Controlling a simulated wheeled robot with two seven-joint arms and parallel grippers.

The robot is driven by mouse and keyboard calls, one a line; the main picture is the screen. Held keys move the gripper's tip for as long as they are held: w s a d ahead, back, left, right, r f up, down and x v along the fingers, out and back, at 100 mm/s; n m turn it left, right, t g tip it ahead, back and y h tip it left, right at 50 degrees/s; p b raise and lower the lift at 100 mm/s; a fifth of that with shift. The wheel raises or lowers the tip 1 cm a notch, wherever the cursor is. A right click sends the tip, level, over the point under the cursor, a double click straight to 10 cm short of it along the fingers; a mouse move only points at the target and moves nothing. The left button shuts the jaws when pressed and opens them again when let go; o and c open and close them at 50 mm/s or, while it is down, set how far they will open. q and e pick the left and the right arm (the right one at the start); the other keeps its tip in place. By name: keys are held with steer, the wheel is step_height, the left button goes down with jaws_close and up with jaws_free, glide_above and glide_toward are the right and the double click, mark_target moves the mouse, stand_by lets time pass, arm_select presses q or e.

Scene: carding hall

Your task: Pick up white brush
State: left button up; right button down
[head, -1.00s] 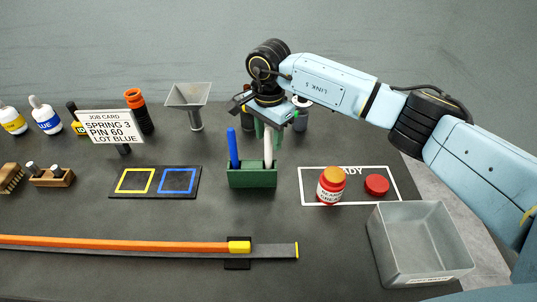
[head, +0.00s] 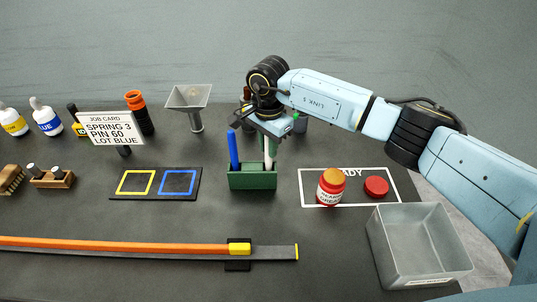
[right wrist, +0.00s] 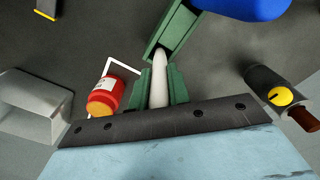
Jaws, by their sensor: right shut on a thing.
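The white brush (head: 267,150) stands upright in the right part of the green holder (head: 252,181), its lower end hidden inside. It also shows in the right wrist view (right wrist: 159,75), between the green fingers. My right gripper (head: 271,143) points down from above and is shut on the white brush's upper part. In the right wrist view my right gripper (right wrist: 160,88) has a finger on each side of the handle. A blue brush (head: 233,150) stands in the left part of the same holder. My left gripper is not in view.
A red jar (head: 331,187) and a red lid (head: 376,186) are right of the holder, near a grey bin (head: 420,246). A funnel (head: 190,97) stands behind. A two-square mat (head: 155,196) lies left. An orange-topped strip (head: 120,245) runs along the front.

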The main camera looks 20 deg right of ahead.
steer(key=shift+r, duration=0.15)
step_height(320, 180, up, 10)
steer(key=shift+f+b, duration=0.1)
steer(key=shift+b, duration=0.45)
